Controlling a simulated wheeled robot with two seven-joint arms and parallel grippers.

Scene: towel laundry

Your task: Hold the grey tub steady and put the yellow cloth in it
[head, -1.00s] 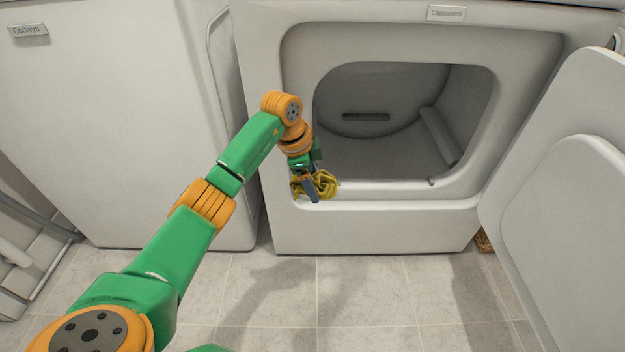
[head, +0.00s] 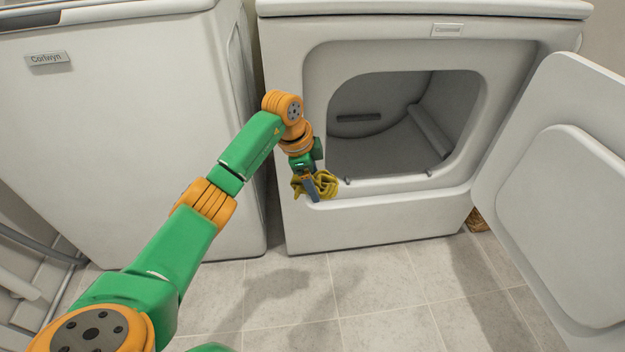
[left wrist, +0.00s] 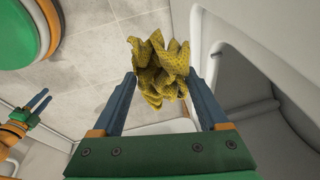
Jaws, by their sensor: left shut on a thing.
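My left gripper (head: 312,187) is shut on the crumpled yellow cloth (head: 325,184), in front of the lower left of the open machine's doorway. In the left wrist view the cloth (left wrist: 158,68) bunches out beyond and between the fingertips (left wrist: 168,82). My right gripper (left wrist: 42,102) shows small at the left of the left wrist view, its two fingers apart with nothing between them; it is out of the head view. No grey tub shows in either view.
The open front-loading machine (head: 390,225) has an empty-looking drum. Its door (head: 560,200) stands swung open at the right. A closed white machine (head: 130,140) stands at the left. A bit of a brown woven thing (head: 477,221) shows behind the door. The tiled floor (head: 370,295) in front is clear.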

